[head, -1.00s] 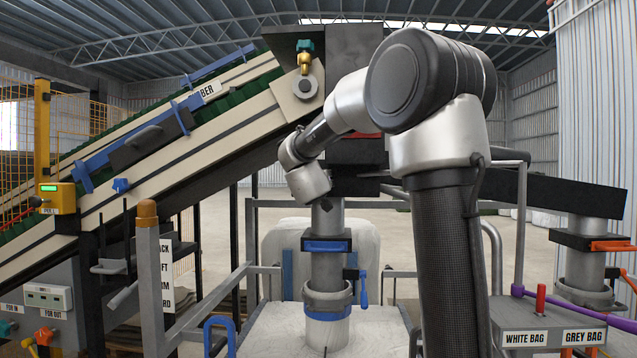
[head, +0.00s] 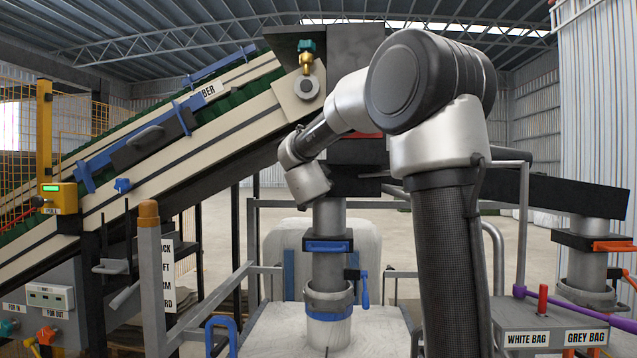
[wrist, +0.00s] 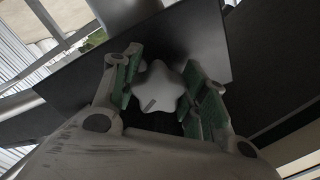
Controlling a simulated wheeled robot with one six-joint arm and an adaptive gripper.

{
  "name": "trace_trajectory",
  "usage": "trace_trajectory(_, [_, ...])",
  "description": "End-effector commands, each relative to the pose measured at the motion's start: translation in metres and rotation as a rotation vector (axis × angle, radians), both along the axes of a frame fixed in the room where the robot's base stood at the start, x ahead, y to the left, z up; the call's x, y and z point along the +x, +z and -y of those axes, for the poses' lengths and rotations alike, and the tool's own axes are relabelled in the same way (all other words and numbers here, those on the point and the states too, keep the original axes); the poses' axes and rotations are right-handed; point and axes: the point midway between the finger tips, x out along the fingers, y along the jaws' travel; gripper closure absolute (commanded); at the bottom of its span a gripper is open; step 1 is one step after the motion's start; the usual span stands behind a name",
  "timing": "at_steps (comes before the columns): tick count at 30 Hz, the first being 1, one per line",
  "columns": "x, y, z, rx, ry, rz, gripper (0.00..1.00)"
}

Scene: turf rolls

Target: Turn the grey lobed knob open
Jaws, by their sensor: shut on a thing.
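The grey lobed knob (wrist: 158,88) shows in the wrist view as a pale star shape with rounded lobes and a short dark mark on its face. It stands in front of a dark flat plate (wrist: 185,40). My gripper (wrist: 163,76) has its green-padded fingers on the left and right sides of the knob and is shut on it. In the head view the knob and my fingers do not show; my wrist hides that spot, beside the dark box below the conveyor's top end.
A sloping conveyor (head: 180,125) fills the left. A grey spout with a blue clamp (head: 327,246) hangs over a white bag (head: 270,330). Grey rails (head: 262,270) stand around it. A control box (head: 545,325) with a red lever is at lower right.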

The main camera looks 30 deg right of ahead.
Motion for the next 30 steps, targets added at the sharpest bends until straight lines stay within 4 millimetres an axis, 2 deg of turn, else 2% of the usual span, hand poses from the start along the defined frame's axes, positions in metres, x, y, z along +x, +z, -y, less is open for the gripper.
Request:
trace_trajectory(15, [0.0007, 0.0003, -0.0012, 0.342, -0.001, 0.228, 0.8])
trace_trajectory(30, [0.0008, 0.0007, -0.0013, 0.452, -0.001, 0.302, 0.8])
